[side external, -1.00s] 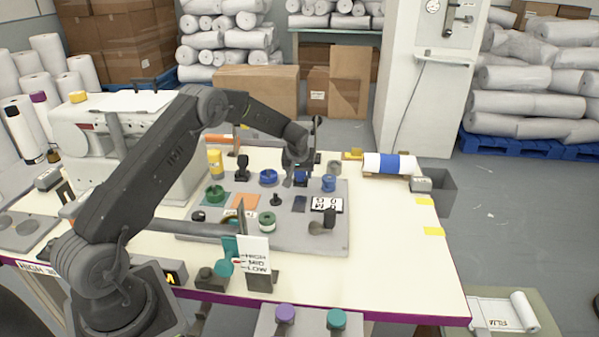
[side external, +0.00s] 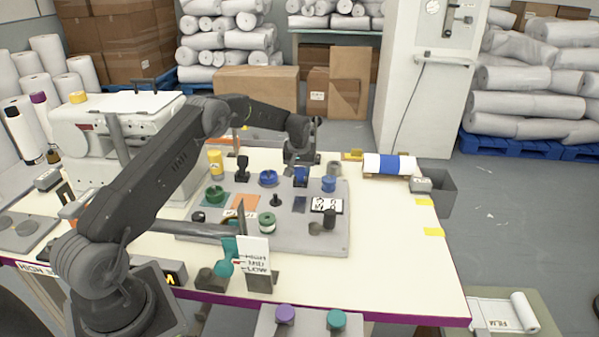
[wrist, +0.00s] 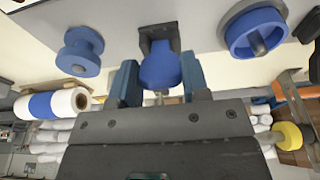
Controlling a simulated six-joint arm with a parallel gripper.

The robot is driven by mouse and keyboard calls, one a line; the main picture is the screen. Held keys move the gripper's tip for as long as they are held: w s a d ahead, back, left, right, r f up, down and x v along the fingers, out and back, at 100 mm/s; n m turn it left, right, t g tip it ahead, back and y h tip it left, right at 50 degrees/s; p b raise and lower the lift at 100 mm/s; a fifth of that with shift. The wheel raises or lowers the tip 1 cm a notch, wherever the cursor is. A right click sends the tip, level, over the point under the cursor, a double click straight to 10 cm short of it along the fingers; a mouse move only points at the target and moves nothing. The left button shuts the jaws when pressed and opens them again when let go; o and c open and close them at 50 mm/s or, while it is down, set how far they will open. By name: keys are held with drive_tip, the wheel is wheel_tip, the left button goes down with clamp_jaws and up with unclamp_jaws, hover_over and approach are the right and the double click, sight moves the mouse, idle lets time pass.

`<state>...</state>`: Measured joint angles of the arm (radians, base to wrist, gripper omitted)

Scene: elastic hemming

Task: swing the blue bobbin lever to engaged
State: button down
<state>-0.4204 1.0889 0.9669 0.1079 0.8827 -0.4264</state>
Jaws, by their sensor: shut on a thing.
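The blue bobbin lever (side external: 301,177) stands at the back of the grey panel (side external: 335,243), between a blue ring-shaped part (side external: 268,178) and a blue spool (side external: 329,184). In the wrist view its rounded blue handle (wrist: 160,70) sits between my two fingers, with a dark bracket (wrist: 158,34) behind it. My gripper (wrist: 158,76) is shut on the handle, one finger on each side. In the side view my gripper (side external: 300,160) is just behind and above the lever. No label for the lever's positions is readable.
The blue spool (wrist: 80,50) and blue ring-shaped part (wrist: 255,32) flank the lever closely. A white roll with a blue band (side external: 388,165) lies to the right. The table's right front is clear.

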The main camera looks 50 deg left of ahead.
drive_tip(key=shift+w+a+g+h, duration=0.5)
drive_tip(key=shift+a+g+h, duration=0.05)
drive_tip(key=shift+g+h, duration=0.05)
drive_tip(key=shift+r+g+h, duration=0.15)
drive_tip(key=shift+g+h, duration=0.15)
drive_tip(key=c, duration=0.6)
unclamp_jaws()
drive_tip(key=shift+r, duration=3.75)
